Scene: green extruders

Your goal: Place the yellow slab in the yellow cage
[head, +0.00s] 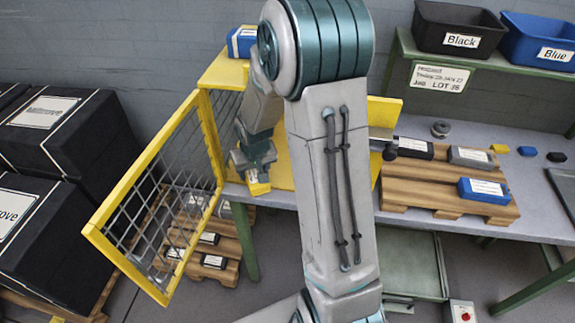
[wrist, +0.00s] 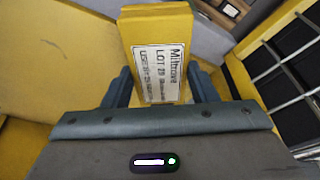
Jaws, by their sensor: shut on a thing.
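The yellow slab (wrist: 158,28), with a white Miltrove label, stands between the two fingers of my gripper (wrist: 163,88) in the wrist view. My gripper is shut on it. In the head view my gripper (head: 254,165) points down at the cage's open front, and the lower end of the slab (head: 259,187) shows under the fingers. The yellow cage (head: 224,73) stands on the bench, partly hidden behind my arm. Its yellow mesh door (head: 122,243) is swung open to the left. I cannot tell whether the slab touches the cage floor.
A wooden pallet (head: 408,198) with several labelled blocks lies on the bench (head: 553,220) to the right. Black (head: 461,29) and blue (head: 541,41) bins stand on a shelf behind. A blue labelled block (head: 241,41) sits on the cage top. Large black boxes (head: 80,135) stand left.

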